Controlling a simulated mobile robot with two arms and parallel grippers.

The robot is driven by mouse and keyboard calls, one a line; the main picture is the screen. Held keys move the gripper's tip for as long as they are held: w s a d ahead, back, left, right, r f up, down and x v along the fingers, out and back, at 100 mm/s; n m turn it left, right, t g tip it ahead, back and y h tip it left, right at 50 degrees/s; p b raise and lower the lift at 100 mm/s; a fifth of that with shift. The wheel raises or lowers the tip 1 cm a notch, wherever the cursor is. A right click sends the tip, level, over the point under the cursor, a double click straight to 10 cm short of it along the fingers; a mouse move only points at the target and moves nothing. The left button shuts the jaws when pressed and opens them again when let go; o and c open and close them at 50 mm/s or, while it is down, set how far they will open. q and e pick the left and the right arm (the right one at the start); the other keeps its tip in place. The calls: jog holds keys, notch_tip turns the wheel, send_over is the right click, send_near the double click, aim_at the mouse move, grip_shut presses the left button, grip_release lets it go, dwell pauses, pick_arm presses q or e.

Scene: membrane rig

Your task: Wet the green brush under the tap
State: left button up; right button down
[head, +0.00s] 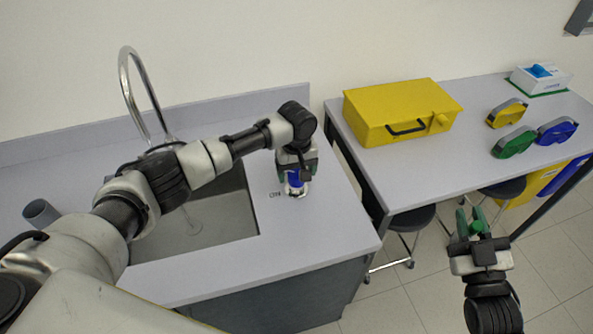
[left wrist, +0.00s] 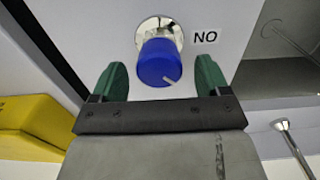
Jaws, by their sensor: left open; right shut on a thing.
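I cannot tell whether water runs. A blue knob (left wrist: 160,62) with a white mark sits on a chrome base, with a small label (left wrist: 205,37) beside it. My left gripper (head: 294,184) points down at the knob; its open green fingers stand on both sides of it in the left wrist view (left wrist: 160,80), apart from it. My right gripper (head: 471,216) is shut on a small green thing, apparently the green brush (head: 477,226), mostly hidden by the fingers, over the floor.
A side table (head: 380,180) holds a yellow case (head: 400,112), yellow, green and blue rounded items (head: 513,142), and a white box (head: 540,78). Stools (head: 405,220) stand below it. A grey cup (head: 40,212) is left of the sink. A gap separates counter and table.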

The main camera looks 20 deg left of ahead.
pick_arm(q)
jog(key=shift+f, duration=0.8)
jog(key=c, duration=0.9)
jog(key=shift+r+m+p, duration=0.1)
jog(key=shift+m+p, duration=0.25)
jog(key=shift+m, duration=0.05)
jog(key=m+p, duration=0.1)
jog(key=m, duration=0.2)
jog(key=shift+m+p, duration=0.8)
jog(key=shift+m, duration=1.8)
